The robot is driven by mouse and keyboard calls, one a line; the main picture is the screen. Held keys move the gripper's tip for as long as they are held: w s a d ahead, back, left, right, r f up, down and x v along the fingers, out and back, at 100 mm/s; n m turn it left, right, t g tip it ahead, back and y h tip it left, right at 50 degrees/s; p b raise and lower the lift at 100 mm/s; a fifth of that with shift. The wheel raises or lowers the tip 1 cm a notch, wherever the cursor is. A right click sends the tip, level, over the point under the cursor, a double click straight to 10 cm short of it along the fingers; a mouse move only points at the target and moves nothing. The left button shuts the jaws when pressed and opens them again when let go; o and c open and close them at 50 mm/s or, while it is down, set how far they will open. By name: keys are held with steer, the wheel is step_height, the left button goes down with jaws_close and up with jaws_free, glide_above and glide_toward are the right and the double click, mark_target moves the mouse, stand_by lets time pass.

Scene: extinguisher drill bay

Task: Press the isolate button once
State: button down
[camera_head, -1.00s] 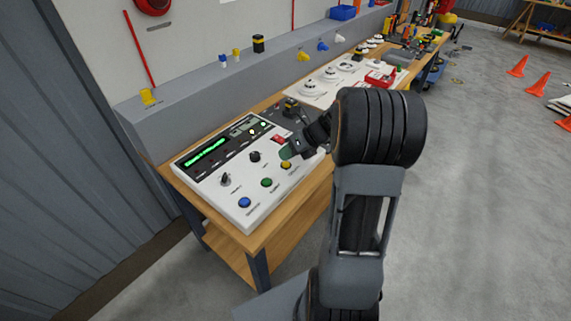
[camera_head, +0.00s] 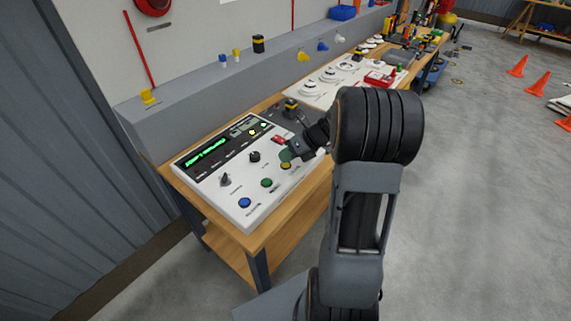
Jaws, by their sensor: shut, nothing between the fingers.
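A white control panel (camera_head: 217,204) lies on the wooden bench, with a row of round buttons along its front. The row has a blue button (camera_head: 244,202), a green button (camera_head: 266,183) and a yellow button (camera_head: 286,166). The labels are too small to read, so I cannot tell which is the isolate button. My gripper (camera_head: 287,155) is shut and empty, low over the right part of the panel. Its tip is right at the yellow button and hides part of its upper side. I cannot tell whether they touch.
The panel also carries a green lit display (camera_head: 206,151), black knobs (camera_head: 225,180) and a red switch (camera_head: 278,140) close to my gripper. A white board with round detectors (camera_head: 318,87) lies farther along the bench (camera_head: 262,238). Orange cones (camera_head: 517,66) stand on the floor at right.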

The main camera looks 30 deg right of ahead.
steer(key=shift+f, duration=0.45)
stand_by(0.9)
steer(key=shift+r, duration=0.2)
steer(key=shift+r+p, duration=0.7)
steer(key=shift+p, duration=0.35)
steer(key=shift+r, duration=0.1)
step_height(320, 180, up, 5)
steer(key=p, duration=0.5)
stand_by(0.5)
